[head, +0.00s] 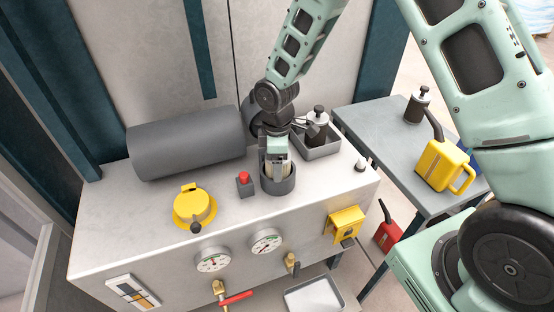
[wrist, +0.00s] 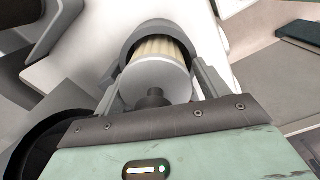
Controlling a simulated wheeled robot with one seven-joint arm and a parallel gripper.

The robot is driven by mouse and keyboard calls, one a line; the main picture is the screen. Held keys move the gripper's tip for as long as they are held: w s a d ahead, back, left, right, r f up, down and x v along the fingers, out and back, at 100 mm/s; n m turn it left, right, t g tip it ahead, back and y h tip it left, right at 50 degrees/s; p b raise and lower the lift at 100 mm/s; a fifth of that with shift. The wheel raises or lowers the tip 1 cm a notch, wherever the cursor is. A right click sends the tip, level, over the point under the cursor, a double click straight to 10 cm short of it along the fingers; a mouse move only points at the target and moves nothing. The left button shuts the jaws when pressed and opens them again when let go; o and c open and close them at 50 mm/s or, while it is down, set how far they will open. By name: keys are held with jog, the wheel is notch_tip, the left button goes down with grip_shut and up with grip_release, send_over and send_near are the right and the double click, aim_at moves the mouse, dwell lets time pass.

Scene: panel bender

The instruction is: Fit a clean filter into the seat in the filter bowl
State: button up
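My gripper (head: 277,172) points down over the filter bowl (head: 278,187), a dark grey open cup on the machine top. Its fingers (wrist: 160,68) lie along both sides of a filter and look shut on it. The filter (wrist: 162,50) has cream pleats, a light grey end cap and a dark knob towards my palm. In the head view its pale pleats (head: 277,168) show between the fingers. Its lower part is inside the bowl's rim. In the wrist view the bowl (wrist: 150,30) curves around its far end. The seat is hidden, so I cannot tell whether the filter touches it.
A grey tray (head: 322,152) behind the bowl holds a grey knobbed cylinder (head: 317,130). A red button box (head: 244,186) and yellow cap (head: 194,207) stand left. A large grey cylinder (head: 185,143) lies behind. The side table holds a dark knobbed cylinder (head: 416,109) and yellow can (head: 441,165).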

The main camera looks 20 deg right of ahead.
jog(key=shift+o, duration=0.5)
jog(key=shift+w+r, duration=0.1)
jog(key=shift+r, duration=0.05)
jog(key=shift+w+r, duration=0.1)
jog(key=shift+r, duration=0.2)
notch_tip(320, 180, up, 17)
jog(key=b, duration=0.2)
jog(key=shift+s+f+b, duration=0.2)
jog(key=shift+s+b, duration=0.1)
jog(key=shift+b, duration=0.1)
jog(key=s+a+f+m, duration=0.1)
jog(key=s+a+m, duration=0.2)
jog(key=s, duration=1)
jog(key=s+a+f+m+b, duration=0.1)
jog(key=s+a+m, duration=0.2)
jog(key=s, duration=1.1)
jog(key=shift+f+y, duration=0.3)
jog(key=shift+w, duration=0.1)
